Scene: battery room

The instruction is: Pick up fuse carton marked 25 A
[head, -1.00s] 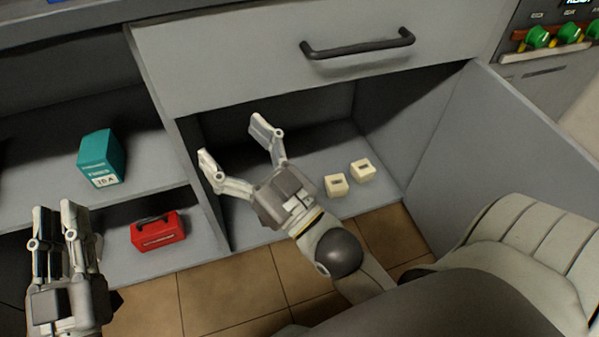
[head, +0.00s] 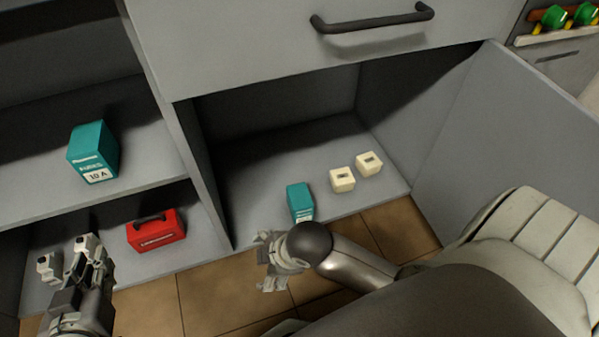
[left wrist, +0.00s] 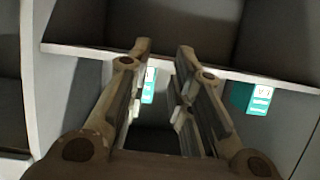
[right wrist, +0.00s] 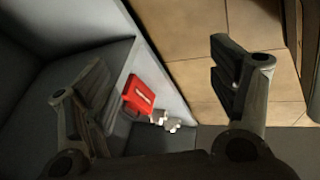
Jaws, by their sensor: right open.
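A teal carton (head: 300,202) stands near the front edge of the right compartment floor; its label is too small to read. Another teal carton (head: 93,152), marked 10 A, stands on the left shelf. Teal cartons also show in the left wrist view, one beyond the finger gap (left wrist: 148,86) and one at the right (left wrist: 258,98). My right gripper (head: 268,262) is open in front of the right compartment, just below the unread carton, partly hidden by its own arm. My left gripper (head: 68,258) is open and empty at the lower left.
Two cream boxes (head: 342,180) (head: 369,163) stand right of the unread carton. A red case (head: 156,231) sits below the left shelf. A drawer with a dark handle (head: 372,20) overhangs the compartment. An open door (head: 490,140) bounds it at right.

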